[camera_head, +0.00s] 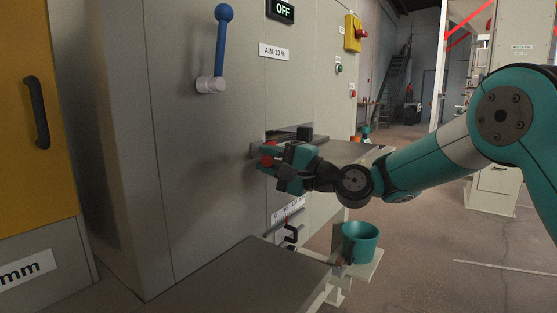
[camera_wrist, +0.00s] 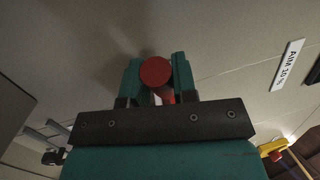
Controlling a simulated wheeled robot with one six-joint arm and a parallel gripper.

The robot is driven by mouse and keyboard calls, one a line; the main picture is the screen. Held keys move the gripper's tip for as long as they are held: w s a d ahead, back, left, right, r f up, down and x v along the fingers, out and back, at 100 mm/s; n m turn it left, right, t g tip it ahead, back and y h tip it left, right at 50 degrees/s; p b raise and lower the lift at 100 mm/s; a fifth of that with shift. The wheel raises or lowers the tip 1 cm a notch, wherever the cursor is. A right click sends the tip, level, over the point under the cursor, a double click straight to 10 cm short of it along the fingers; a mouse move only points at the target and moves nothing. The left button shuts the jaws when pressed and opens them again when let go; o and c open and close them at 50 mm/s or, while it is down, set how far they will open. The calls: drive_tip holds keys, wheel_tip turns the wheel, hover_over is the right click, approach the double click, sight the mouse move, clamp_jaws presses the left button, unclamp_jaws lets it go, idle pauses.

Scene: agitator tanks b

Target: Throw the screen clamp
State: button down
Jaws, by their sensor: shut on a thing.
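A round red knob (camera_wrist: 155,71) sits between the two teal fingers of my gripper (camera_wrist: 156,78) in the wrist view. It also shows as a red spot (camera_head: 268,153) at the grey cabinet's front in the head view. My gripper (camera_head: 265,158) is shut on this knob, close to the cabinet face. It looks like the handle of the screen clamp, but no label on it is readable. Its stem and mount are mostly hidden behind the fingers.
A blue-handled lever (camera_head: 221,45) stands upright on the cabinet (camera_head: 150,120) above left. A dark shelf (camera_head: 345,152) lies behind my gripper. Below are a small black handle (camera_head: 291,234), a grey plate (camera_head: 250,280) and a teal bucket (camera_head: 360,243). Open floor lies to the right.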

drive_tip(key=c, duration=1.2)
unclamp_jaws()
drive_tip(key=shift+a, duration=0.1)
drive_tip(key=b+v, duration=1.3)
drive_tip(key=v, duration=0.4)
drive_tip(key=shift+f, duration=0.2)
